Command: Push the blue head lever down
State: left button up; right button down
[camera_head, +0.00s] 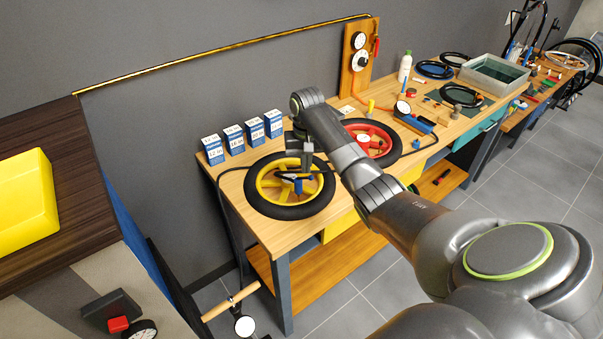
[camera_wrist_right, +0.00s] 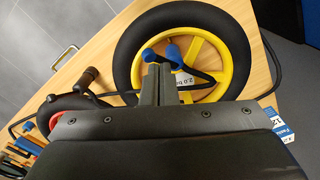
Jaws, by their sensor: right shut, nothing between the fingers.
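The blue head lever (camera_wrist_right: 172,52) shows just beyond my fingertips in the wrist view, over the yellow wheel (camera_wrist_right: 205,45). In the head view a small blue part (camera_head: 298,186) sits near the hub of the yellow wheel (camera_head: 270,194), partly covered by my gripper. My right gripper (camera_head: 307,172) is over this wheel, pointing down. In the wrist view its two fingers (camera_wrist_right: 157,72) are together and empty, close to the lever; I cannot tell whether they touch it. My left gripper is in neither view.
A wheel with a red rim (camera_head: 382,143) lies to the right on the workbench (camera_head: 232,181). Several blue-and-white boxes (camera_head: 234,140) stand along the wall. A dark hose runs around the yellow wheel. A floor pump (camera_head: 232,301) with a wooden handle stands at the bench's left end.

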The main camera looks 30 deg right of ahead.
jog(key=shift+f+p, duration=0.2)
jog(key=shift+p, duration=0.15)
jog(key=shift+f, duration=0.15)
jog(key=shift+s+d+f, duration=0.2)
jog(key=shift+s+f, duration=0.35)
jog(key=shift+f, duration=0.35)
jog(key=shift+r, duration=2.5)
